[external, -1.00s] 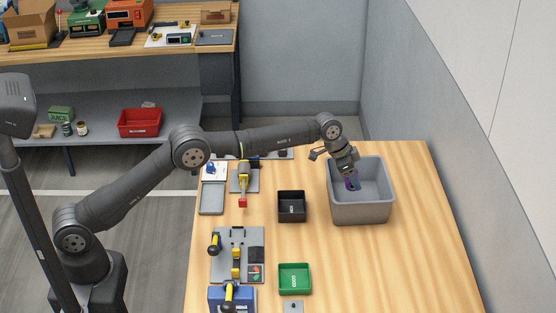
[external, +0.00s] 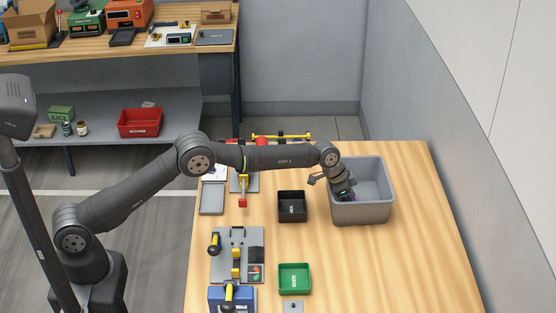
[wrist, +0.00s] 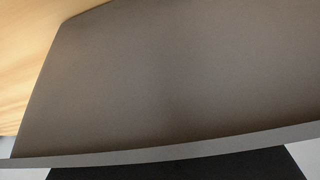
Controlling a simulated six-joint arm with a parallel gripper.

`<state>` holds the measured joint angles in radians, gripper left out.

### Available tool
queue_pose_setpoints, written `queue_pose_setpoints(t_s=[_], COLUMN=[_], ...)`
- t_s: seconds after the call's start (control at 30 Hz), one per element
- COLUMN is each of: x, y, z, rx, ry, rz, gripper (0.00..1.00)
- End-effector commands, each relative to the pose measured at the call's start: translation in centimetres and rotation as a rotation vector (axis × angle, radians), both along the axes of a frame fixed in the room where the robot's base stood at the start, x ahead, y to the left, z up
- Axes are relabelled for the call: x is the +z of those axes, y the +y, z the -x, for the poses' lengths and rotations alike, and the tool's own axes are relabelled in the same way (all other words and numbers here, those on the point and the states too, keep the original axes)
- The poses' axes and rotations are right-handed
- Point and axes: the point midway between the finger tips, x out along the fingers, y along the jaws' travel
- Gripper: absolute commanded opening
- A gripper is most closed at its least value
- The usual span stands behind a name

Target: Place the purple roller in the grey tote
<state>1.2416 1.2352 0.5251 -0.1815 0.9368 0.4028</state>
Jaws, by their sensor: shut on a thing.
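The grey tote (external: 364,213) stands on the right part of the wooden table. My gripper (external: 345,196) is lowered inside the tote, near its left wall, and is shut on the purple roller. The roller is almost wholly hidden now by the gripper and the tote's near wall. I cannot tell whether it touches the tote floor. In the wrist view, a grey-brown wall of the tote (wrist: 170,85) fills most of the picture, very close, and neither fingers nor roller can be made out.
A black bin (external: 291,217) stands left of the tote, and a green bin (external: 295,290) stands nearer the front. A grey panel with yellow-black levers (external: 252,262) lies further left. The table right of the tote is clear.

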Motion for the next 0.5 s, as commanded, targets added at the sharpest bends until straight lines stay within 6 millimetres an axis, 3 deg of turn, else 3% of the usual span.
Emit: queue_pose_setpoints(t_s=[0.03, 0.07, 0.17, 0.5], x=[-0.18, -0.25, -0.20, 0.09], y=[0.00, 0.01, 0.01, 0.00], z=[0.01, 0.01, 0.01, 0.00], rx=[0.000, 0.000, 0.000, 0.000], ry=[0.000, 0.000, 0.000, 0.000], rz=[0.000, -0.001, -0.001, 0.000], gripper=[0.23, 0.56, 0.76, 0.76])
